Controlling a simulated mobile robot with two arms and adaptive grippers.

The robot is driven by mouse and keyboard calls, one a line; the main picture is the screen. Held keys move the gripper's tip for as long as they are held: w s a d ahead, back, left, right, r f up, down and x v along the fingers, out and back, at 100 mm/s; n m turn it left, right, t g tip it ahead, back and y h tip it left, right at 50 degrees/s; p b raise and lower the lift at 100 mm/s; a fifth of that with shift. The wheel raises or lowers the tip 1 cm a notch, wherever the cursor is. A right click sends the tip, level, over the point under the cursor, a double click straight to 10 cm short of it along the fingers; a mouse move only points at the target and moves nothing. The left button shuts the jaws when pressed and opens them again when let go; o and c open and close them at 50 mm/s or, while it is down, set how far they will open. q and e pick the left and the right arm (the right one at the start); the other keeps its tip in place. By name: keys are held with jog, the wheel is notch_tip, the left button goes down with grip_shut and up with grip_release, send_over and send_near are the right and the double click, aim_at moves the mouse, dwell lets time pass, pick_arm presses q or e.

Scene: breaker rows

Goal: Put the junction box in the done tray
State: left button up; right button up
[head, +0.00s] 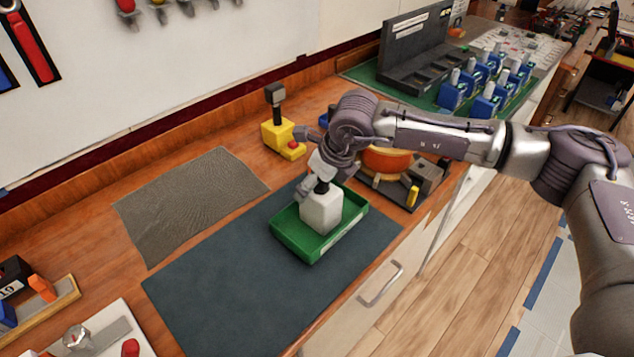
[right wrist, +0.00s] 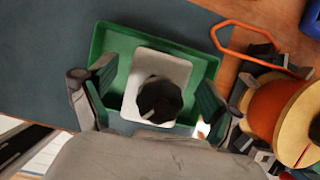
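The junction box, a pale grey-white block (head: 321,212) with a black round top, sits upright inside the green done tray (head: 291,248). In the right wrist view the box (right wrist: 182,72) lies inside the walls of the tray (right wrist: 205,62). My right gripper (head: 316,182) is just above the box in the head view. In the right wrist view its two fingers (right wrist: 155,100) are spread on either side of the box, with gaps showing between pads and box. The gripper hides part of the box's top in the head view. My left gripper is not in view.
The tray stands on a dark blue mat (head: 215,290). Right of it are an orange spool (head: 388,162) and a grey block (head: 428,174). A yellow box with a lever (head: 279,136) stands behind. A grey textured mat (head: 190,200) is bare. Blue breakers (head: 487,104) stand far right.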

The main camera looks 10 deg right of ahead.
jog(key=shift+r, duration=0.35)
jog(key=b+v, duration=0.2)
jog(key=v, duration=0.9)
jog(key=shift+r, duration=0.3)
jog(key=shift+s, duration=0.15)
